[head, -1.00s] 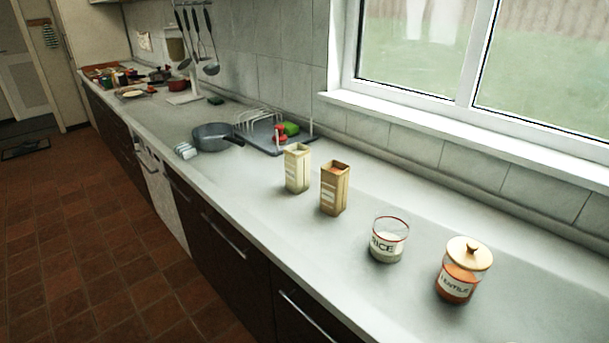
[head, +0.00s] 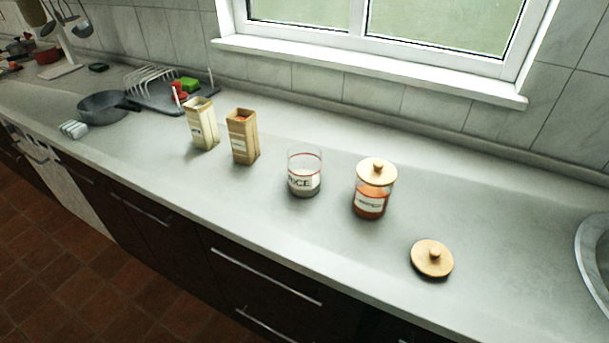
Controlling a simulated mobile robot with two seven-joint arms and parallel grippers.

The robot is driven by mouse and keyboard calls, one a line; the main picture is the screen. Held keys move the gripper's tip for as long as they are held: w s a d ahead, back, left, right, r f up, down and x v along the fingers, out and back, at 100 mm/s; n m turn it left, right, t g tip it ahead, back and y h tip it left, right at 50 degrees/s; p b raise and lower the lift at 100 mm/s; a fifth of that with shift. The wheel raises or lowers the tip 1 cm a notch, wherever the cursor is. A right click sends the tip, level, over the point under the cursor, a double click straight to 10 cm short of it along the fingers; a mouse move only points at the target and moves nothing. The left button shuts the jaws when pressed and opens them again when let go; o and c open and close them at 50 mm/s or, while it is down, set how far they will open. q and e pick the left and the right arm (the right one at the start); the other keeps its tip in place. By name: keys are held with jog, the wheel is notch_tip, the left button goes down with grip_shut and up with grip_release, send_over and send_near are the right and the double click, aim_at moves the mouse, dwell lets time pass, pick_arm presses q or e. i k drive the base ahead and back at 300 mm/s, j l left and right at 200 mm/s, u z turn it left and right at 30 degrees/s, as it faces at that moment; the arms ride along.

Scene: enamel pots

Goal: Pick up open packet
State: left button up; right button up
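Two open-topped packets stand upright on the counter. The pale cream packet (head: 202,127) is on the left, and the tan-brown packet (head: 243,138) is just to its right with a small gap. Both have light labels on the front, too small to read. Neither of my grippers shows in the head view.
Right of the packets stand an open glass jar marked RICE (head: 304,174) and a lidded lentil jar (head: 373,190). A loose wooden lid (head: 432,258) lies on the counter (head: 500,235). A grey pan (head: 102,108) and a dish rack (head: 165,90) stand left. A sink (head: 594,255) is at right.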

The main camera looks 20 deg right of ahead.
aim_at(199, 110)
jog(key=z, duration=0.65)
jog(key=i+j+z, duration=0.15)
jog(key=j+z, duration=0.25)
jog(key=j, duration=0.2)
jog(key=i+j+z, duration=0.1)
jog(key=j+z, duration=0.3)
jog(key=j, duration=0.25)
jog(key=j+z, duration=0.4)
jog(key=j, duration=0.25)
